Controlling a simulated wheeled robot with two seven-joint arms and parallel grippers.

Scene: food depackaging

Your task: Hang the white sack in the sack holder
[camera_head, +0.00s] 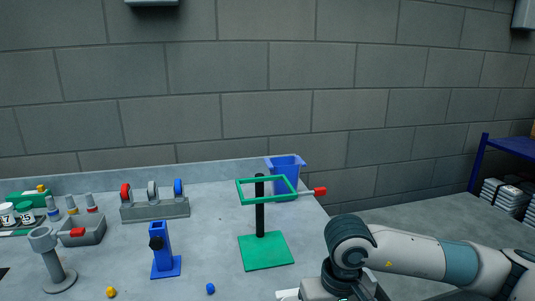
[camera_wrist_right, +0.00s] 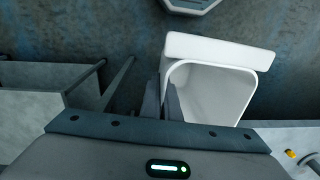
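The sack holder is a green rectangular frame (camera_head: 266,190) on a black post above a square green base (camera_head: 266,252). It stands on the grey table in the head view, its frame empty. The white sack (camera_wrist_right: 217,52) is in the right wrist view, its mouth open toward the camera. My right gripper (camera_wrist_right: 167,97) has its fingers close together on the sack's left rim, apparently pinching it. In the head view my right arm comes in from the lower right, and its gripper is cut off by the bottom edge. My left gripper is not in view.
A blue bin (camera_head: 287,168) stands behind the holder, and a red-tipped handle (camera_head: 319,191) sticks out to its right. A blue stand (camera_head: 163,258), a grey rack (camera_head: 155,207) and small blue (camera_head: 210,288) and yellow (camera_head: 111,292) pieces lie left of the holder.

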